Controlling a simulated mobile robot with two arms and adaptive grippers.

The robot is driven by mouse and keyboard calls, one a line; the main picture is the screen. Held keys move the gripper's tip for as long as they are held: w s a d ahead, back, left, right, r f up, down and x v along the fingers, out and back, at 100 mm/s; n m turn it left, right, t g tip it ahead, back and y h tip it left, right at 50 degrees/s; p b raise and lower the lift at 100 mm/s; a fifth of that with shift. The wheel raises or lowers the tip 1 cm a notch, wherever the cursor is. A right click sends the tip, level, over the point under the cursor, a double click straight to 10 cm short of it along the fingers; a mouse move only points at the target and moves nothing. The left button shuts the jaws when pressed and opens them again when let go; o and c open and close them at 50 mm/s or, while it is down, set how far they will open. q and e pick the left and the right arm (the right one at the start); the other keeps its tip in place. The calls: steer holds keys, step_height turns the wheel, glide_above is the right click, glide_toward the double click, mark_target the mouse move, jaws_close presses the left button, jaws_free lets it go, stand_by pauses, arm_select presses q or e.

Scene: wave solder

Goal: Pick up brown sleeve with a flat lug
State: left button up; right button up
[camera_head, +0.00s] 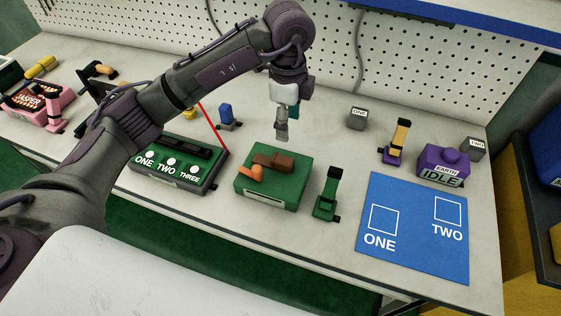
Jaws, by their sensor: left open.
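A brown piece (273,162), which looks like the sleeve with the flat lug, lies on top of a green block (268,197) in the middle of the bench. An orange piece (250,173) lies close to it, at its front left. My left gripper (281,136) points down above and a little behind the brown piece, apart from it. It is open with nothing in it; the finger gap is hard to see. My right gripper is out of view.
A dark green fixture (327,195) stands right of the block. A green panel (195,177) labelled ONE, TWO, THREE is at its left. A blue mat (410,256) with two squares and a purple unit (442,168) are at the right. A white pegboard (340,60) closes the back.

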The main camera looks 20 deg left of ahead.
arm_select(q)
steer(key=p, duration=0.1)
glide_above(284, 159)
step_height(284, 159, down, 8)
steer(key=shift+w+d+f, duration=0.1)
steer(key=shift+w+f, duration=0.05)
steer(key=f+p, duration=0.1)
steer(key=f, duration=0.1)
steer(key=f+p, duration=0.1)
steer(key=f, duration=0.2)
steer(key=shift+s, duration=0.2)
steer(key=shift+f, duration=0.2)
jaws_close()
